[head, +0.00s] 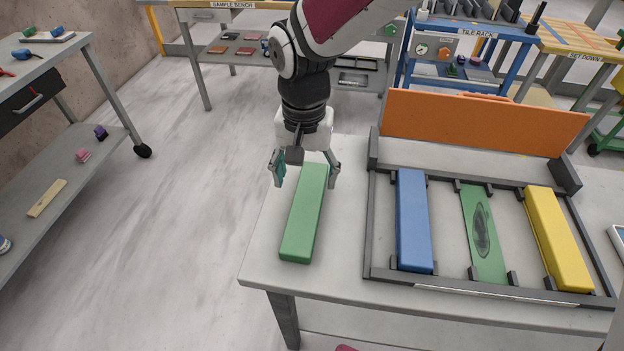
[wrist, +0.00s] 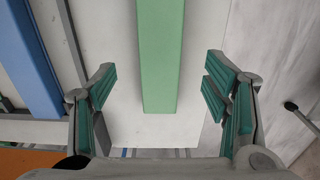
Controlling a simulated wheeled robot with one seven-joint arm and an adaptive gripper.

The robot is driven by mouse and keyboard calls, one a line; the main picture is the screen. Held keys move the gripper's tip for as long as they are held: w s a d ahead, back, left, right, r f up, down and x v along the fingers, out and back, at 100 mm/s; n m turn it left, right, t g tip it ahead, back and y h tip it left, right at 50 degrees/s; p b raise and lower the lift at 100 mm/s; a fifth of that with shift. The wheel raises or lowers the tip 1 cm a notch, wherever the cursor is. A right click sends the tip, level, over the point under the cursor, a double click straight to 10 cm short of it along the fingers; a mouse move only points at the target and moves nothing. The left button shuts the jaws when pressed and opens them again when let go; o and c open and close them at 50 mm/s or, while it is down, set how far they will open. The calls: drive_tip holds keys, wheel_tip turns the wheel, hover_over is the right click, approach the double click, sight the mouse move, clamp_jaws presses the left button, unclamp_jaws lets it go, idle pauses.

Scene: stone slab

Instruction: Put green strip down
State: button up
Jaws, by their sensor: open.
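The green strip (head: 304,215) lies flat on the light table top, left of the dark frame. It also shows in the wrist view (wrist: 161,55), between the fingers of my gripper and apart from both. My gripper (head: 307,172) is open and empty over the strip's far end; in the wrist view its teal-padded fingers (wrist: 161,95) stand wide on either side. The dark frame (head: 369,235) holds a blue strip (head: 413,220) and a yellow strip (head: 557,238). Between them is a flat green slot (head: 477,260) with a dark oval mark.
An orange panel (head: 480,122) stands upright behind the frame. The table's left edge (head: 258,235) is close to the green strip. A grey cart (head: 75,165) stands at the far left, with open floor between. A blue tile rack (head: 470,45) is at the back.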

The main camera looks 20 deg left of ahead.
drive_tip(key=shift+r, duration=1.7)
drive_tip(key=d+r+m+t, duration=0.1)
drive_tip(key=d+r, duration=0.5)
drive_tip(key=d, duration=0.6)
drive_tip(key=d+r+m+t, duration=0.1)
drive_tip(key=d+r, duration=0.5)
drive_tip(key=d, duration=0.5)
drive_tip(key=s+d+t, duration=0.1)
drive_tip(key=s+d, duration=1.2)
drive_tip(key=d, duration=0.1)
drive_tip(key=shift+d+f+m+t, duration=0.2)
drive_tip(key=shift+d+m+t, duration=0.05)
drive_tip(key=shift+m+t, duration=0.15)
drive_tip(key=shift+s+r, duration=0.1)
